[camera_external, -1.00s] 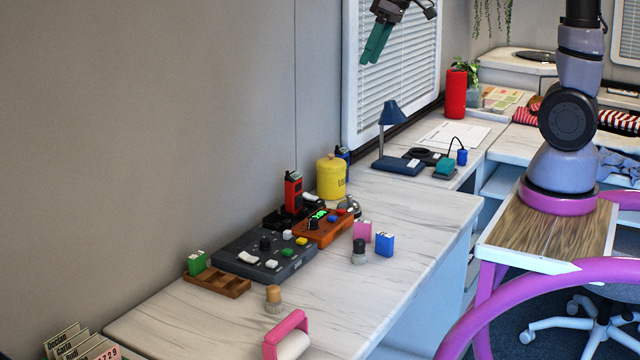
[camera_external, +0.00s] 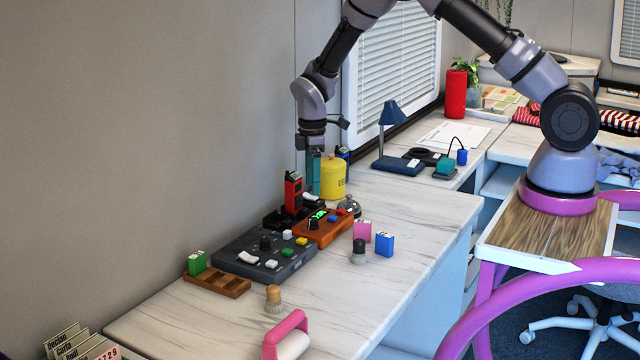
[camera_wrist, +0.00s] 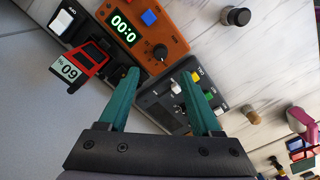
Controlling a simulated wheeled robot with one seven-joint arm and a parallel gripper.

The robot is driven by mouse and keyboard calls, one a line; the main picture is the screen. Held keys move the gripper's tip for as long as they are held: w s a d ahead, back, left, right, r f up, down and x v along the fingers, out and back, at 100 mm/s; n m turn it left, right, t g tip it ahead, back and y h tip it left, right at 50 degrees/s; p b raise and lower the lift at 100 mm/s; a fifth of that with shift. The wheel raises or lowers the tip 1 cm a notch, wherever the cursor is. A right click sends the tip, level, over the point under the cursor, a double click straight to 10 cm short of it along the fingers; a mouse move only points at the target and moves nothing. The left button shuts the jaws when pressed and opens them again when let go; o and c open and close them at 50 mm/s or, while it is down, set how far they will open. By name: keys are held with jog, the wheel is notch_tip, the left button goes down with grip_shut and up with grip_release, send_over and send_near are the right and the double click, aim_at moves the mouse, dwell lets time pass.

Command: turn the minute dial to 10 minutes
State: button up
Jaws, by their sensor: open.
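The orange timer box (camera_external: 336,235) has a green lit display and a black dial knob (camera_external: 313,225). The dial knob (camera_wrist: 160,52) lies just beyond the gap between my fingertips in that picture. My gripper (camera_external: 314,190) points down above the back of the box, apart from the knob. In the wrist view, my gripper (camera_wrist: 160,74) has its two teal fingers spread and nothing between them.
A red radio (camera_external: 293,193) stands upright beside the timer box, and a yellow canister (camera_external: 331,178) is just behind it. A dark control panel (camera_external: 262,255) with buttons lies in front. Pink and blue boxes (camera_external: 384,244) and a stamp (camera_external: 359,252) stand to the right.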

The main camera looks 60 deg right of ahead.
aim_at(313, 220)
notch_tip(313, 220, down, 10)
dwell(0.4)
grip_shut()
